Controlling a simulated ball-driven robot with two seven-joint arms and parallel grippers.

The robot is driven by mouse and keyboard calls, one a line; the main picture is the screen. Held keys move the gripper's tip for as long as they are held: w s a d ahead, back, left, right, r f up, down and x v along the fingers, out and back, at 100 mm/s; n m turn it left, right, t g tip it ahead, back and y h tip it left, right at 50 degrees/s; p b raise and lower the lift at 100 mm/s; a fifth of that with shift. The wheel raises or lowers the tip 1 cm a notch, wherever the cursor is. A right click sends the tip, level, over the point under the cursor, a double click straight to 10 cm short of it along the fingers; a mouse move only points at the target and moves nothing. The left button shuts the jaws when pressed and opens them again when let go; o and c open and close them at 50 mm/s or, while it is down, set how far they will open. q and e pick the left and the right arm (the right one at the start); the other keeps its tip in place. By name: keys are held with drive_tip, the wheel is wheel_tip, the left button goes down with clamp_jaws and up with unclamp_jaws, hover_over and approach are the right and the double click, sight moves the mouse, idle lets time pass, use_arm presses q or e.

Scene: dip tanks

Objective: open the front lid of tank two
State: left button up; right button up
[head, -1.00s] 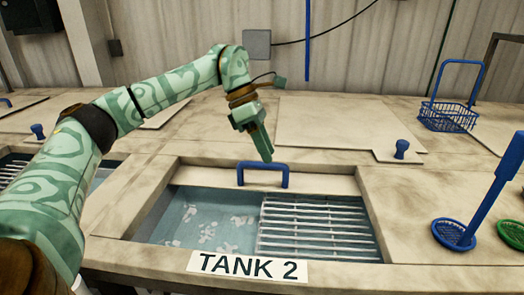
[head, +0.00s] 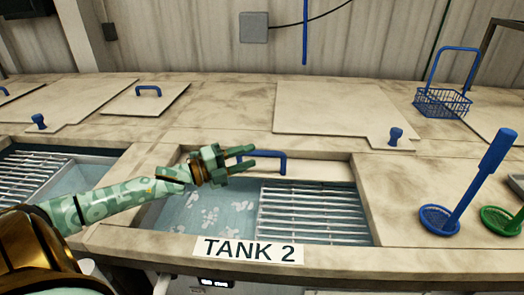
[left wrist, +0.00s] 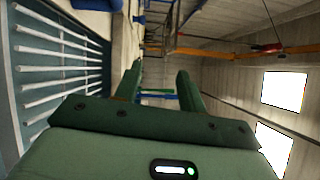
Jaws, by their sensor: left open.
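In the head view, tank two (head: 305,215) stands behind its "TANK 2" label (head: 248,250), with water and a metal rack showing in its front opening. The front lid (head: 325,171) shows as a narrow pale strip along the back of that opening, with a blue bar handle (head: 284,163) on it. My left gripper (head: 254,158) reaches in from the left over the opening. It is open and empty, its fingers pointing right at the handle's left end and overlapping it; I cannot tell whether they touch. Its fingers also show in the left wrist view (left wrist: 160,85). My right gripper is out of view.
A flat panel with a blue knob (head: 395,136) lies behind the opening. Another panel with a blue handle (head: 148,91) lies back left. A blue basket (head: 442,102) and blue (head: 438,220) and green (head: 500,220) round strainers stand at the right.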

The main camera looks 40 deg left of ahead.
sight(259, 155)
use_arm(q)
drive_tip(key=s+a+f+n+y, duration=0.3)
drive_tip(key=a+f+n+y, duration=0.2)
drive_tip(key=a+n, duration=0.15)
drive_tip(key=shift+m, duration=0.25)
drive_tip(key=b+x, duration=0.1)
drive_tip(key=x, duration=0.3)
drive_tip(key=b+x, duration=0.1)
drive_tip(key=x, duration=0.4)
drive_tip(key=b+x, duration=0.1)
drive_tip(key=x, duration=0.4)
drive_tip(key=shift+a+f+b, duration=0.2)
drive_tip(key=shift+a+b, duration=0.05)
drive_tip(key=shift+b, duration=0.15)
drive_tip(key=shift+x, duration=0.85)
clamp_jaws()
